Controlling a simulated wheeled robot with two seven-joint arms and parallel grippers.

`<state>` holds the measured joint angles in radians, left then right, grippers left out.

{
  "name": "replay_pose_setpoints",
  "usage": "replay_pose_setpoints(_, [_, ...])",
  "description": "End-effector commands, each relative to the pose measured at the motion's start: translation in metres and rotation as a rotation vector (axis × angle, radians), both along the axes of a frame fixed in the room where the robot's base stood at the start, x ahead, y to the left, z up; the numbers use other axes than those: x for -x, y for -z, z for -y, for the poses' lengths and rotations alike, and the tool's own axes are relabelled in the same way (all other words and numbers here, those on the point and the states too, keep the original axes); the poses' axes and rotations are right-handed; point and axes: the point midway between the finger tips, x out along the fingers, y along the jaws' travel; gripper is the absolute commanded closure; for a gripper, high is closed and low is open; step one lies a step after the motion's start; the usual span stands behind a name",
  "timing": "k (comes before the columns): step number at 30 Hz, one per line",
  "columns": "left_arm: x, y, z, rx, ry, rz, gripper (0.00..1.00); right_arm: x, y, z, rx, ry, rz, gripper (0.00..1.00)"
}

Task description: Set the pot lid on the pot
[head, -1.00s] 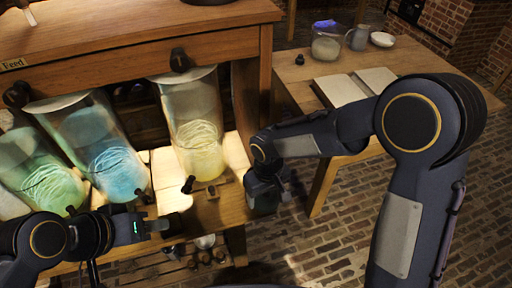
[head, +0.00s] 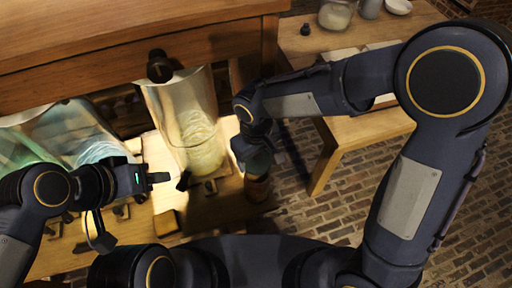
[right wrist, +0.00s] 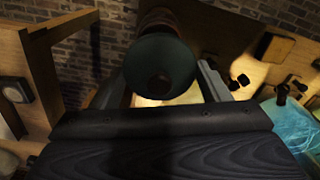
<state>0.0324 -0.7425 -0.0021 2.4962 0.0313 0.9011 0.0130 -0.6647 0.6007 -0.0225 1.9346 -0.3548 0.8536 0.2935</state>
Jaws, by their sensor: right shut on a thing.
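My right gripper (head: 262,152) is shut on a dark green round piece that I take to be the pot lid (head: 259,165). In the right wrist view the green piece (right wrist: 160,62) sits between the two fingers (right wrist: 165,88). A brown body, seemingly the pot (head: 257,188), shows directly below it at the bench's right end. I cannot tell whether the two touch. My left gripper (head: 160,178) is over the bench front, left of a small dark knob; its finger gap is not clear.
A wooden block (head: 166,223) lies at the bench front. A side table (head: 352,132) stands right, partly behind my right arm.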

Motion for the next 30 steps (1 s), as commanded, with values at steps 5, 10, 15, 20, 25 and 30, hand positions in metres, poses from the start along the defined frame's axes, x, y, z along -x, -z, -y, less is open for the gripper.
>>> replay_pose_setpoints(5, [0.0, 0.014, 0.0, 0.0, 0.0, 0.0, 0.64, 0.0, 0.018, 0.0, 0.0, 0.0, 0.0, 0.54])
replay_pose_setpoints(10, [0.0, 0.028, 0.0, 0.0, 0.0, 0.0, 0.64, 0.0, 0.036, 0.0, 0.001, 0.0, -0.001, 0.54])
replay_pose_setpoints(15, [0.0, 0.039, 0.0, 0.0, 0.0, 0.0, 0.64, 0.0, 0.051, 0.0, 0.001, 0.0, -0.001, 0.54])
replay_pose_setpoints(20, [0.0, 0.041, 0.0, 0.0, 0.0, 0.0, 0.64, 0.0, 0.054, 0.0, 0.0, 0.0, 0.0, 0.54])
replay_pose_setpoints(25, [0.0, 0.04, 0.0, 0.0, 0.0, 0.0, 0.64, 0.0, 0.054, 0.0, 0.0, 0.0, 0.0, 0.54])
replay_pose_setpoints(30, [0.0, 0.04, 0.0, 0.0, 0.0, 0.0, 0.64, 0.0, 0.054, 0.0, 0.0, 0.0, 0.0, 0.54])
